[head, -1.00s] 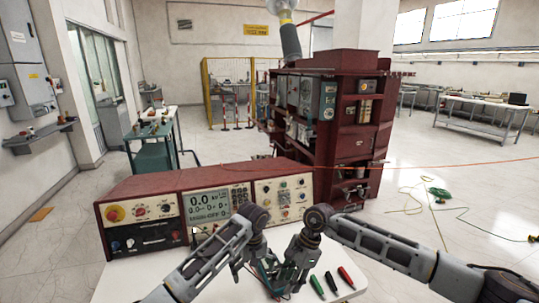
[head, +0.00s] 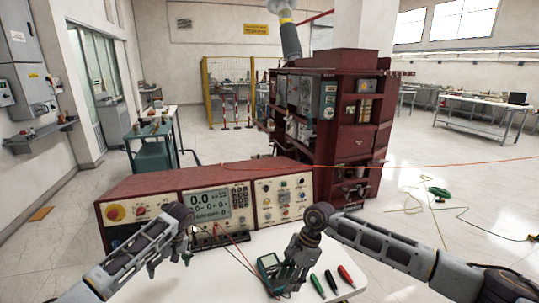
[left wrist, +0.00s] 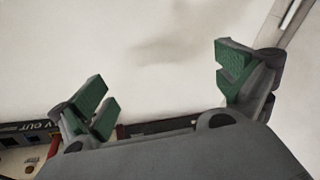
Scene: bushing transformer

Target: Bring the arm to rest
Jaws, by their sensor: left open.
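My left arm reaches in from the left, and my left gripper (head: 170,262) hangs low over the white table in front of the red control panel. In the left wrist view my left gripper (left wrist: 165,90) is open, with its green pads wide apart and only pale surface between them. My right gripper (head: 290,277) points down at the table beside a teal handheld meter (head: 267,262). It partly covers the meter, and I cannot tell whether its fingers are open or touching it.
The red control panel (head: 150,186) with display stands behind the white table (head: 235,280). Red and black leads run from it to the meter. Green, dark and red markers or probes (head: 331,279) lie right of my right gripper. A large red cabinet (head: 352,145) stands behind.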

